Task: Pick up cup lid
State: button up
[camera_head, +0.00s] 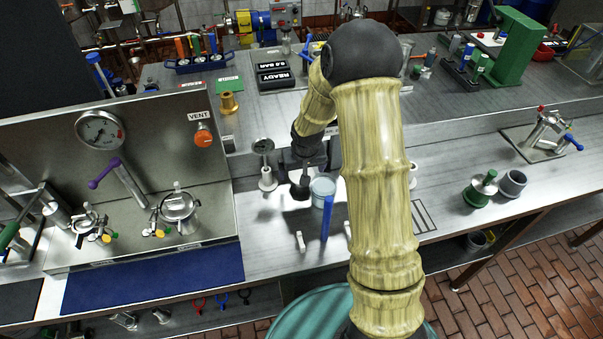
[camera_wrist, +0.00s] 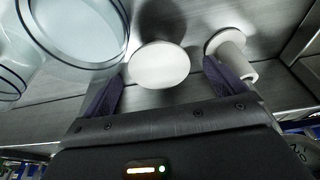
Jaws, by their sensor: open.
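My gripper (camera_wrist: 164,71) is open, with its two dark purple fingers spread. A white round disc (camera_wrist: 158,64) lies between the fingertips in the wrist view, apart from both or nearly so; it may be the cup lid, but I cannot tell for sure. A clear vessel with dark rim lines (camera_wrist: 82,32) is beside the left finger. It looks like the pale cup (camera_head: 322,190) in the head view. In the head view, my gripper (camera_head: 301,178) is low over the bench, left of this cup, and its fingertips are hard to make out.
A white stemmed piece (camera_wrist: 232,52) is close to the right finger. A blue upright handle (camera_head: 327,218) stands in front of the cup. A steel panel with a gauge (camera_head: 100,130) is on the left. The bench right of my arm is mostly clear near a green fitting (camera_head: 480,190).

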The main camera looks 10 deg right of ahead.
jog(key=shift+c, duration=0.5)
jog(key=c, duration=1)
jog(key=shift+o, duration=0.2)
jog(key=shift+r, duration=0.15)
jog(key=shift+r, duration=0.6)
jog(key=shift+r+b, duration=0.3)
jog(key=shift+r, duration=0.65)
jog(key=s+a+b, duration=0.1)
jog(key=a, duration=0.4)
jog(key=s+a+b, duration=0.2)
jog(key=a, duration=0.4)
jog(key=s+a+b, duration=0.1)
jog(key=s+a, duration=0.1)
jog(key=a, duration=0.4)
jog(key=shift+a+r+b, duration=0.1)
jog(key=shift+a+b, duration=0.05)
jog(key=shift+b, duration=0.25)
jog(key=shift+w, duration=0.1)
